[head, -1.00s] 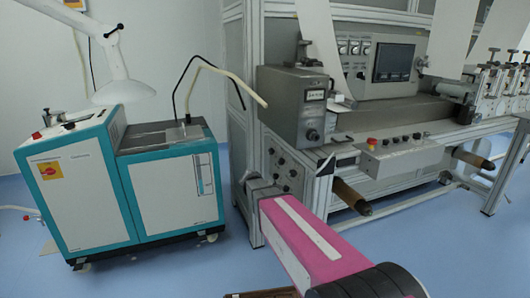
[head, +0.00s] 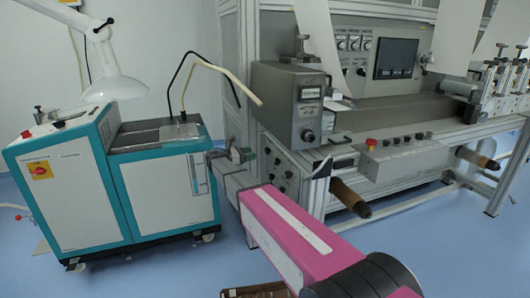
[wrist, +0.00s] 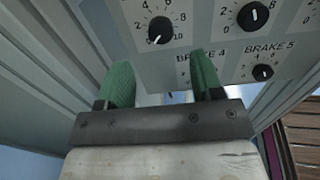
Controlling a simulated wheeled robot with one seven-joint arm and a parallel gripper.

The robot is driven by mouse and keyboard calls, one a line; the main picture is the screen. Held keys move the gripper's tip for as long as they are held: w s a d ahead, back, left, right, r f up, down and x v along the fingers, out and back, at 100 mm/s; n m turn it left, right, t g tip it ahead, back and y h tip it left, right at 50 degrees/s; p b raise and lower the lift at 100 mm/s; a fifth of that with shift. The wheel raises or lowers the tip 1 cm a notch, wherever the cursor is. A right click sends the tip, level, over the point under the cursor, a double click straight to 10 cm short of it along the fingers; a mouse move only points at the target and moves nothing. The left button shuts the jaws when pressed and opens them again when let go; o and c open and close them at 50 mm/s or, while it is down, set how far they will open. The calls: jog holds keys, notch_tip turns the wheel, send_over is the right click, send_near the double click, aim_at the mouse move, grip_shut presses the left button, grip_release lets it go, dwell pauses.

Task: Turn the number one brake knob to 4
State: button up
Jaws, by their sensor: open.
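A grey panel (head: 284,172) with several black brake knobs is on the machine's end face in the head view. In the wrist view, one black knob (wrist: 159,29) with a numbered dial sits above the gap between my fingers, its white pointer toward the lower left. Its own label is not readable. Another knob (wrist: 252,15) is at upper right. The brake 5 knob (wrist: 263,72) is at right. The brake 4 label (wrist: 205,53) shows partly behind my right finger. My gripper (wrist: 161,64) is open, its green fingers apart and empty. It also shows in the head view (head: 242,155), left of the panel.
A teal and white cabinet (head: 165,190) stands close to the left of my gripper. A grey control box (head: 288,105) sits above the panel. The machine's metal frame posts flank the panel.

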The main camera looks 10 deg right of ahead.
aim_at(267, 151)
jog(key=w+d, duration=0.1)
jog(key=d, duration=0.7)
jog(key=shift+w, duration=0.3)
jog(key=c, duration=0.9)
